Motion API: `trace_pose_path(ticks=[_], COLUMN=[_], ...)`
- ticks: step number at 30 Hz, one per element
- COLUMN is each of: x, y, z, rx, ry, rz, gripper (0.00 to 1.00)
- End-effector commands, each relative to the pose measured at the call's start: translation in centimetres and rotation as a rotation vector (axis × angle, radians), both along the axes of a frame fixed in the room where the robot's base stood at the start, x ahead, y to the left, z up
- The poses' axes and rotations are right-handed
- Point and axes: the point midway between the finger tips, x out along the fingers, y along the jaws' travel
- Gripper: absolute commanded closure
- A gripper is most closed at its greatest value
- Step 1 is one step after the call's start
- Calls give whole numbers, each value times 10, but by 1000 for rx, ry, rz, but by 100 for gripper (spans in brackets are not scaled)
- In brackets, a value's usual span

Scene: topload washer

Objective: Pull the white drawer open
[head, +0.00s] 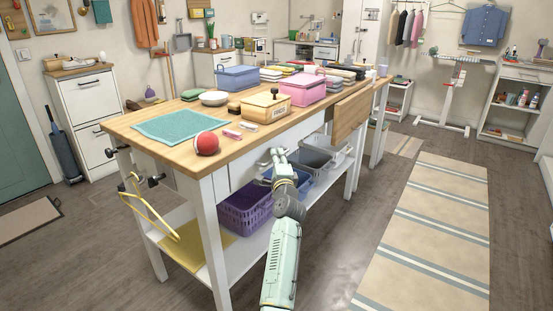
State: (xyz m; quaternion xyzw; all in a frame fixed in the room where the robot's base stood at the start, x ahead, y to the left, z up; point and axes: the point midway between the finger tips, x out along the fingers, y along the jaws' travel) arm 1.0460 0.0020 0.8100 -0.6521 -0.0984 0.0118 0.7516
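The wooden-topped work table (170,145) has a white drawer front (242,172) set under its near long edge. The drawer looks shut, flush with the table's side. My arm reaches up from the bottom of the head view, and my gripper (274,157) is in front of the drawer front's right part. The gripper and wrist hide part of that front, and I make out no handle. I cannot tell whether the fingers touch the drawer, or whether they are open or shut.
A purple basket (245,210) and a blue bin (300,184) stand on the lower shelf. A wooden flap (350,115) hangs at the table's right. A red ball (206,143) sits near the top's edge. A striped rug (430,230) lies on clear floor at right.

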Motion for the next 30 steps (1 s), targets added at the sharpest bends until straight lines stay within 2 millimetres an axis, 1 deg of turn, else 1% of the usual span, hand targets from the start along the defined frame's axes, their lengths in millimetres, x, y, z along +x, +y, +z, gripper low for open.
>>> trace_pose_path(ticks=[1,7,30], x=[0,0,-1], y=[0,0,-1], z=[0,0,-1], rx=[0,0,2], ry=[0,0,1], rz=[0,0,0], gripper=[86,100,100])
